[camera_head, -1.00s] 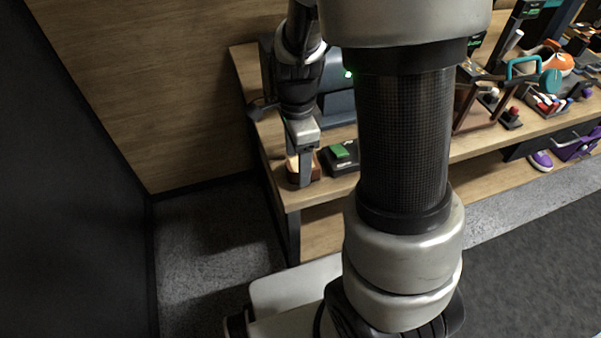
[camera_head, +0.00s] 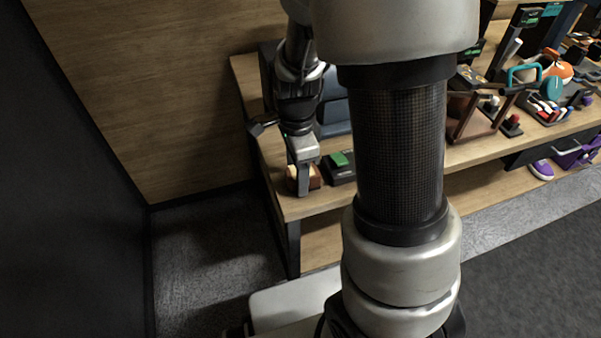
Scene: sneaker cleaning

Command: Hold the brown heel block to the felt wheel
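My gripper (camera_head: 303,188) points down at the front left corner of the workbench, with a finger in front of a small brown block (camera_head: 315,179). The block shows on both sides of the finger, with a paler patch on top. The finger hides its middle, so I cannot tell whether the gripper is closed on it or whether it touches the bench. A blue-grey machine housing (camera_head: 334,117) stands behind the gripper, partly hidden by my arm. I cannot make out the felt wheel.
A black box with a green button (camera_head: 340,159) stands just right of the gripper. The wooden workbench (camera_head: 290,209) has bare top near its front left corner. A brown rack (camera_head: 473,122) and several tools stand farther right. A purple sneaker (camera_head: 541,171) is on the lower shelf.

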